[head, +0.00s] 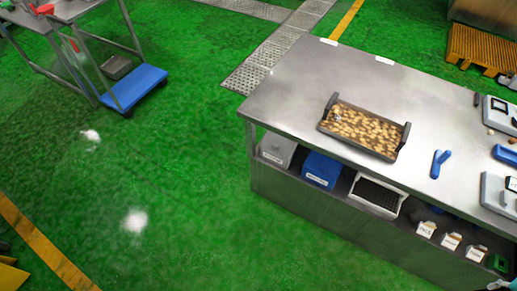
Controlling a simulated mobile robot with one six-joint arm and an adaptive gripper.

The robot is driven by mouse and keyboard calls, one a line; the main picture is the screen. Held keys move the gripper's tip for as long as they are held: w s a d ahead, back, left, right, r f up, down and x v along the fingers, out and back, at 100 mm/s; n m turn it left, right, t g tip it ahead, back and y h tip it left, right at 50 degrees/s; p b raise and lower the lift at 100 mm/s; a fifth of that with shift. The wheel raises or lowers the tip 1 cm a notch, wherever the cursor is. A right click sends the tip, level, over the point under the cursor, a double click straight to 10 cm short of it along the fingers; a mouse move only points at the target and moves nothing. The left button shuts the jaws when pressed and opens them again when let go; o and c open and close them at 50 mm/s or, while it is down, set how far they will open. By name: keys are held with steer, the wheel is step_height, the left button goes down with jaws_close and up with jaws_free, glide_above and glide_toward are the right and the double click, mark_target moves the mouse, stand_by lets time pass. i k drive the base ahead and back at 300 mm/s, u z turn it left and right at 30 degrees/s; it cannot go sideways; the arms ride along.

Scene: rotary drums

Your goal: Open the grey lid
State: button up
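A light grey container (277,150) with a grey top stands at the left end of the shelf under the steel table. Its top looks closed, though the table edge partly hides it. A label shows on its front. My gripper is not in view. A small pale and teal piece at the bottom right corner is too cut off to tell what it is.
A blue labelled bin (322,169), a white crate (377,194) and several small labelled boxes share the shelf. On the steel table (300,80) are a dark-handled tray (363,130) of brown pieces, a blue tool (440,163) and scales.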

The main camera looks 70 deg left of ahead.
mark_target(283, 147)
steer(key=u, duration=1.3)
steer(key=i, duration=0.65)
steer(key=z, duration=0.05)
steer(key=k, duration=0.6)
steer(key=u, duration=0.1)
